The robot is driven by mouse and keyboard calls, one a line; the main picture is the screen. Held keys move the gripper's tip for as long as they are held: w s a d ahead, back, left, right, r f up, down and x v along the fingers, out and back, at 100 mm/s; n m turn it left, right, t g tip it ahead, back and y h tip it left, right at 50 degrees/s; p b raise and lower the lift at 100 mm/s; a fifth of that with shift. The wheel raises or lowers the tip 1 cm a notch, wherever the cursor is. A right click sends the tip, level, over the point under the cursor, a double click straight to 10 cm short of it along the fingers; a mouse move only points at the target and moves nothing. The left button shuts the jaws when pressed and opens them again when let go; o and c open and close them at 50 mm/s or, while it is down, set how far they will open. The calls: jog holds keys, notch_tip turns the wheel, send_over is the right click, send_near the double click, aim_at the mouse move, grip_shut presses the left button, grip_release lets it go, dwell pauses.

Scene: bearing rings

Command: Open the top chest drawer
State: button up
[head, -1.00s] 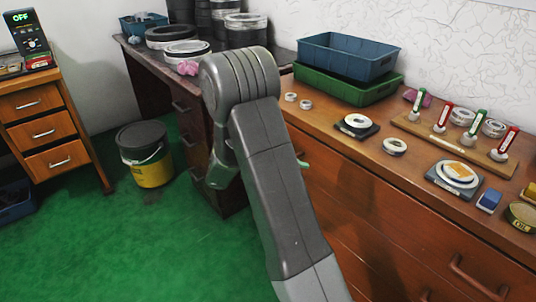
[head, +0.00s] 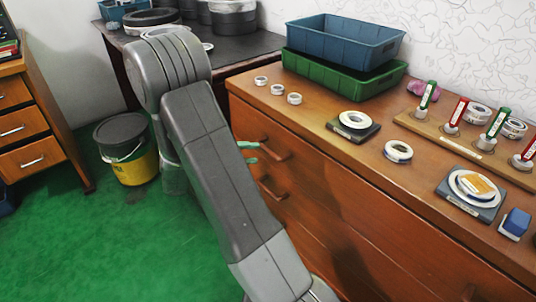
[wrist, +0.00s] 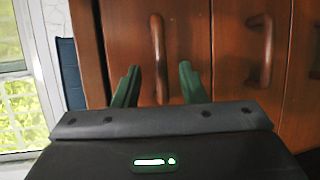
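The wooden chest (head: 330,185) stands at the right, with dark bar handles on its front. The top drawer handle (head: 277,149) is just right of my gripper (head: 249,153) in the head view. In the wrist view the top drawer handle (wrist: 157,45) appears upright between the two green fingertips of my gripper (wrist: 158,67). The fingers are open, one on each side of the handle, and I see no contact. The second drawer handle (wrist: 262,50) is to the right there. The top drawer (wrist: 183,35) looks shut. My arm hides part of the chest front.
On the chest top are a blue bin (head: 345,30) above a green tray (head: 330,80), several rings, a pegged board (head: 465,145) and a scale-like pad (head: 455,205). A yellow-and-black bucket (head: 130,165) and a small drawer unit (head: 35,125) stand left. Green floor is clear between.

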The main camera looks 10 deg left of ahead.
aim_at(266, 152)
jog(key=b+x, duration=0.1)
jog(key=x, duration=0.5)
jog(key=shift+d, duration=0.1)
grip_shut()
